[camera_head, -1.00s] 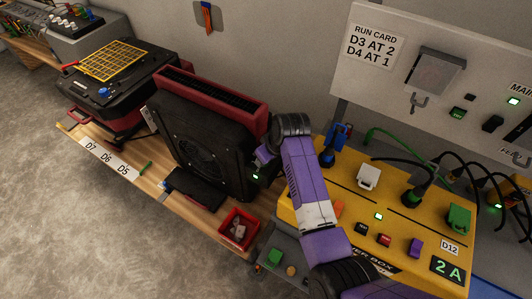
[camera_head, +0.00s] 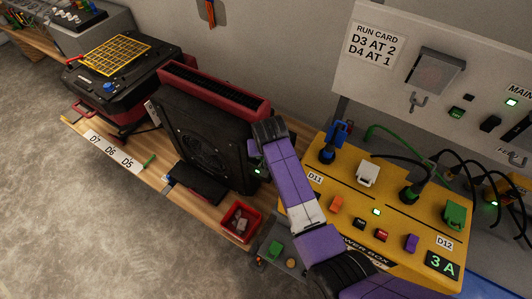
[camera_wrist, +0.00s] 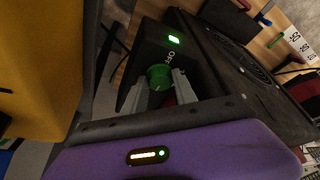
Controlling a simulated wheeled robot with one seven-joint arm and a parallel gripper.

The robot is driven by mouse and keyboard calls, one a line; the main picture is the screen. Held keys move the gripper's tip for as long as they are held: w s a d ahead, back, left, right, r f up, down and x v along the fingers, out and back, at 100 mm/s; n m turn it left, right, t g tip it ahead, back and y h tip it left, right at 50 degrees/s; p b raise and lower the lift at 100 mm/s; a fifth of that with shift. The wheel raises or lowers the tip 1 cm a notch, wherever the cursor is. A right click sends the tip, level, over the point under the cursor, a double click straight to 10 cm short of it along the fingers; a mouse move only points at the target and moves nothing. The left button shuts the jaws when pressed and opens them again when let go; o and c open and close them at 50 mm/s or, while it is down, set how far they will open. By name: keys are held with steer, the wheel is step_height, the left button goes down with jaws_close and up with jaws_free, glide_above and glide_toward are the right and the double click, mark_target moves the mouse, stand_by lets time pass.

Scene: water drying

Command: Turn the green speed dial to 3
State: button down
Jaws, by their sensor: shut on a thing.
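The green speed dial (camera_wrist: 158,77) sits on a black panel at the end of the black and red fan unit (camera_head: 205,135). In the wrist view my gripper (camera_wrist: 160,88) has one pale finger on each side of the dial and is shut on it. White lettering beside the dial is partly visible; I cannot read the dial's setting for sure. A small green light (camera_wrist: 174,40) glows above the dial. In the head view my purple and white arm reaches to the fan's right end, and the dial is hidden there.
The yellow power box (camera_head: 335,190) with cables stands close to the right of my arm, its display (camera_head: 442,264) reading 3 A. A red bin (camera_head: 240,222) sits at the bench's front edge. A run card (camera_head: 374,45) reads D3 AT 2, D4 AT 1.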

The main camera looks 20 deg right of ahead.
steer(key=shift+d, duration=0.1)
steer(key=c, duration=1)
jaws_free()
steer(key=v, duration=0.7)
steer(key=shift+r+b, duration=0.35)
steer(key=shift+s, duration=0.25)
